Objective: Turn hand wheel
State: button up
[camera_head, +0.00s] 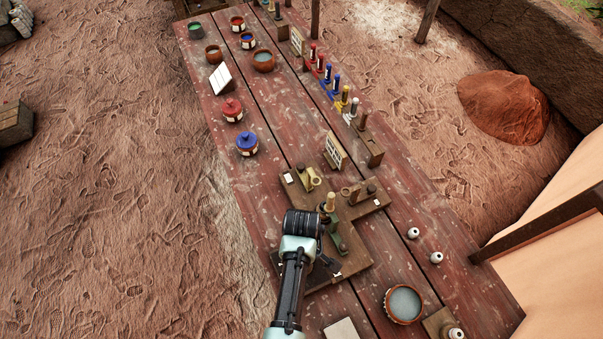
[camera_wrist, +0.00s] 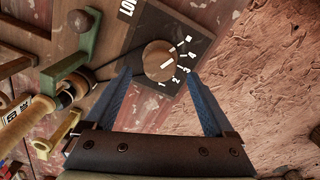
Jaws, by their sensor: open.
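A round brown knob (camera_wrist: 160,62) with a white pointer mark sits on a dark plate (camera_wrist: 190,30) with white numerals and part of a label. My gripper (camera_wrist: 158,75) is open, with one blue finger on each side of the knob in the wrist view. I see no clear contact, and the height of the fingertips over the knob is hard to judge. In the head view, my arm hides the fingers and the knob. A wooden fixture board (camera_head: 350,268) lies under my arm there.
A green bracket (camera_wrist: 85,45) and a wooden rod (camera_wrist: 20,125) stand close left of my fingers. Several colored-handled tools (camera_head: 338,85) and lidded pots (camera_head: 247,144) stand farther along the table. A bowl (camera_head: 403,304) is at lower right. Sandy ground is right of the plate in the wrist view.

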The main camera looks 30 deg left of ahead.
notch_tip(320, 180, up, 10)
jog(key=shift+b, duration=0.4)
jog(key=shift+w+r, duration=0.1)
dwell(0.4)
jog(key=w+r+m+t+y+b, duration=0.25)
jog(key=w+r+m+t, duration=0.25)
jog(key=w+r+t, duration=0.95)
jog(key=w+d+r+m+b, duration=0.1)
jog(key=w+d+r, duration=0.15)
jog(key=r, duration=0.55)
jog(key=w+d+r+m+b, duration=0.1)
jog(key=w+r, duration=0.3)
jog(key=r, duration=0.4)
jog(key=s+d+r+m+t+h+b, duration=0.1)
jog(key=s+d+r+m+t, duration=0.15)
jog(key=r, duration=0.65)
jog(key=s+d+r+m+t+b, duration=0.15)
jog(key=r+t, duration=0.25)
jog(key=r, duration=0.5)
jog(key=s+d+r+m+t, duration=0.1)
jog(key=s+r+t, duration=0.2)
jog(key=s+r, duration=0.3)
jog(key=s+d+r+m+t+h, duration=0.1)
jog(key=s+d+r+m+t, duration=0.1)
jog(key=s+r, duration=0.3)
notch_tip(320, 180, up, 3)
jog(key=shift+s+d+m+t, duration=0.3)
jog(key=shift+s+t, duration=0.1)
jog(key=shift+t, duration=0.3)
jog(key=shift+h, duration=0.25)
